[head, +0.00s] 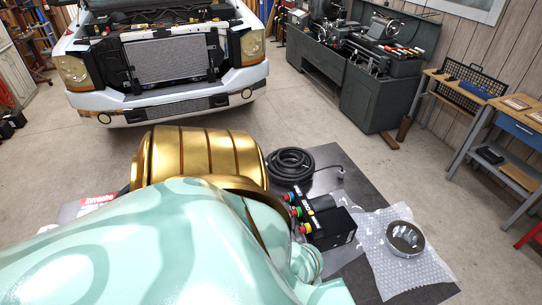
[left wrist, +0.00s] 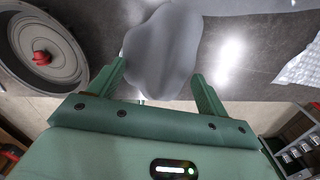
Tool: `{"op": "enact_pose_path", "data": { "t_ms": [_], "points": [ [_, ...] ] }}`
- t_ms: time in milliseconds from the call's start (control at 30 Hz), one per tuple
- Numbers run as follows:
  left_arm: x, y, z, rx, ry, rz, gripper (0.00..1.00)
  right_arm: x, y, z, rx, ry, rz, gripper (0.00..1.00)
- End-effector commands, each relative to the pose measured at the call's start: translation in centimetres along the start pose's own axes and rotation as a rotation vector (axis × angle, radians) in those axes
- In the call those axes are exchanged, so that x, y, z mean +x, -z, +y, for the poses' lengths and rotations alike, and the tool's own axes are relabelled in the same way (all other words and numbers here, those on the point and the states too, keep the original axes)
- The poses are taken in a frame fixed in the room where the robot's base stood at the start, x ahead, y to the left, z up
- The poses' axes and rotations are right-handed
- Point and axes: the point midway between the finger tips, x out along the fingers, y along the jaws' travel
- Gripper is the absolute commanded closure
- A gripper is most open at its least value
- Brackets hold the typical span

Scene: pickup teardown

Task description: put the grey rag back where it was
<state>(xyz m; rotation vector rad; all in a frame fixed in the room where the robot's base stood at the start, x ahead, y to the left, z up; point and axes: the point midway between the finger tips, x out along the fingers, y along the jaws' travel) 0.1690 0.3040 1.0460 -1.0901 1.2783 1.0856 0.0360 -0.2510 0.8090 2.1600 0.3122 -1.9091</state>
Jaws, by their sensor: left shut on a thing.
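The grey rag (left wrist: 162,50) is a smooth, soft-looking lump in the left wrist view. It lies between the two green fingers of my left gripper (left wrist: 160,84), which is shut on it. A dark surface shows behind the rag. In the head view my own mint and gold arm covers the near left part of the table, and neither the rag nor the left gripper can be seen there. My right gripper is in neither view.
On the dark tabletop (head: 365,195) are a coiled black hose (head: 290,164), a black box with coloured fittings (head: 330,230) and a metal ring (head: 405,238) on bubble wrap (head: 392,270). A round grey part (left wrist: 62,60) with a red centre shows in the wrist view.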

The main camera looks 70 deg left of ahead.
Motion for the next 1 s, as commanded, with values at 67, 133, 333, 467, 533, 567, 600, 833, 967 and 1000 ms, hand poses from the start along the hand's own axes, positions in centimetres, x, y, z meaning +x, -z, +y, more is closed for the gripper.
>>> {"op": "enact_pose_path", "data": {
  "t_ms": [67,133,333,467,533,567,600,833,967,1000],
  "points": [
    [-1.2,-0.7,2.6,-0.064,-0.006,0.0,0.41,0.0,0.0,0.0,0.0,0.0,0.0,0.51],
    [-2.3,-1.2,4.1,-0.113,-0.005,0.0,0.41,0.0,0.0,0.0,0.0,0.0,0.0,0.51],
    [-4.3,-1.8,6.2,-0.186,-0.002,0.001,0.41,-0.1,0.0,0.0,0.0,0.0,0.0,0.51],
    [-4.0,-3.3,6.3,-0.199,-0.003,-0.003,0.41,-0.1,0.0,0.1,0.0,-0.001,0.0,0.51],
    [-3.3,-4.9,6.1,-0.202,-0.002,-0.004,0.41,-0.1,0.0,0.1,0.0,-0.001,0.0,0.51],
    [-2.9,-5.8,6.0,-0.203,-0.002,-0.004,0.41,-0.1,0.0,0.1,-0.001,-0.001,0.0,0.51],
    [-2.4,-6.9,5.8,-0.204,-0.001,-0.004,0.41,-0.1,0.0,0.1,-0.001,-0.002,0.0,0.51],
    [1.9,-12.5,4.8,-0.206,0.0,0.001,0.41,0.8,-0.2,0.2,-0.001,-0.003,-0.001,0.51],
    [4.0,-14.3,4.5,-0.203,0.0,0.001,0.41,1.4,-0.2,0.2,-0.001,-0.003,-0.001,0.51],
    [4.3,-14.6,4.5,-0.202,-0.001,0.001,0.41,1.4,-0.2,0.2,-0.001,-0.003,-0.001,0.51]
  ]
}}
